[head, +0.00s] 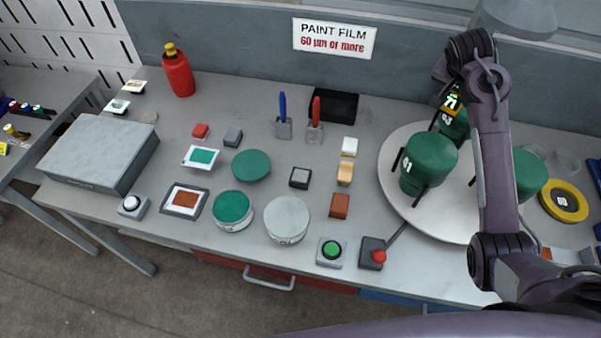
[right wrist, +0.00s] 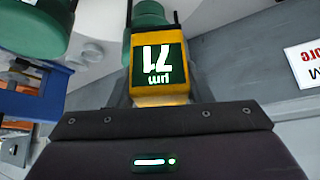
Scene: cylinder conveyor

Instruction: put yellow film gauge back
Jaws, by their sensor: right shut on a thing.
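The yellow film gauge (head: 452,103) is at the back right, beside the rear green cylinder (head: 455,125) on the round white turntable (head: 398,200). My right gripper (head: 448,88) is shut on the gauge. In the right wrist view, the gauge (right wrist: 158,66) is between the fingers, with an upside-down screen reading 71 µm. A green cylinder (right wrist: 149,14) is just beyond its end; I cannot tell whether they touch. The arm partly hides the turntable. My left gripper is not in view.
More green cylinders (head: 428,160) stand on the turntable. A yellow ring-shaped item (head: 563,201) lies right of it. A black tray (head: 333,106), a green button (head: 332,251) and a red-topped switch (head: 372,254) are left of it. A grey case (head: 100,150) lies far left.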

